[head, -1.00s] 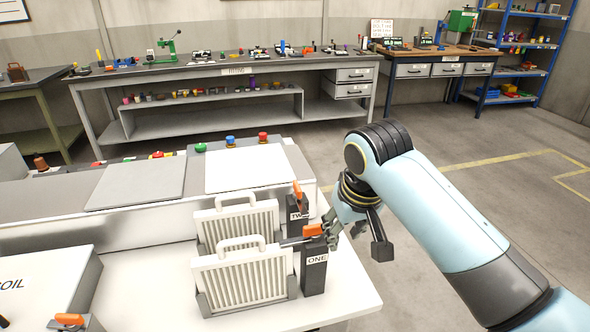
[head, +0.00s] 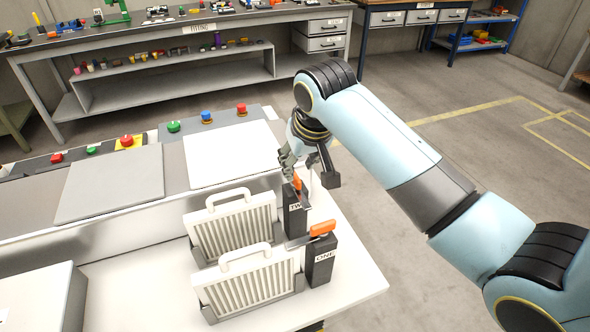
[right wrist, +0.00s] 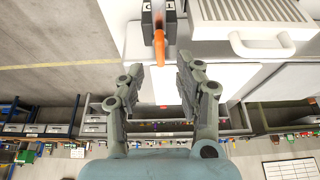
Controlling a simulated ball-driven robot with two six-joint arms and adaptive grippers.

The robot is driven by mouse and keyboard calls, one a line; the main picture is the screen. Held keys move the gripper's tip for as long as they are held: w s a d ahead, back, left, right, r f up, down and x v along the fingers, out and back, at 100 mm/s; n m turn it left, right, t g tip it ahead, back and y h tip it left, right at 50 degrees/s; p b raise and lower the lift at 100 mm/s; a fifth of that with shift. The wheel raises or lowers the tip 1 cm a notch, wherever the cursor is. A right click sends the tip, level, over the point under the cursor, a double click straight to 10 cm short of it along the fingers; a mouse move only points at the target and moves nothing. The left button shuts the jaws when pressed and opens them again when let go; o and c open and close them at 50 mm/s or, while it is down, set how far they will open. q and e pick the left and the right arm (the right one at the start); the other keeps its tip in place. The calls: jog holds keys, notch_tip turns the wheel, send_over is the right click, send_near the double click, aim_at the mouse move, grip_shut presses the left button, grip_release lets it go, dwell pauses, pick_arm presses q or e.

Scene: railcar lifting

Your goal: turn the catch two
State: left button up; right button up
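Catch two is a black post (head: 294,222) labelled TWO, with an orange lever (head: 298,185) standing up at its top. In the right wrist view the orange lever (right wrist: 159,48) lies at the tips of my right gripper (right wrist: 159,70), centred in the gap, with space on both sides. My right gripper (head: 289,167) is open and close to this lever in the head view. Catch one (head: 319,266), nearer the front, has its orange lever (head: 322,228) lying across its top. My left gripper is not in view.
Two white ribbed panels with loop handles, the far one (head: 233,226) and the near one (head: 245,283), stand beside the catches. A white square plate (head: 235,155) and several coloured push buttons are behind. The floor to the right is clear.

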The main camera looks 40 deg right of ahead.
aim_at(296, 176)
jog(key=x, duration=0.3)
jog(key=shift+w, duration=0.2)
jog(key=shift+x, duration=0.9)
jog(key=shift+f, duration=0.1)
jog(key=shift+c, duration=0.2)
jog(key=shift+s, duration=0.1)
jog(key=c, duration=0.5)
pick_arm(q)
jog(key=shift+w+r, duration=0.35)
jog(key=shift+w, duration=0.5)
pick_arm(e)
grip_shut()
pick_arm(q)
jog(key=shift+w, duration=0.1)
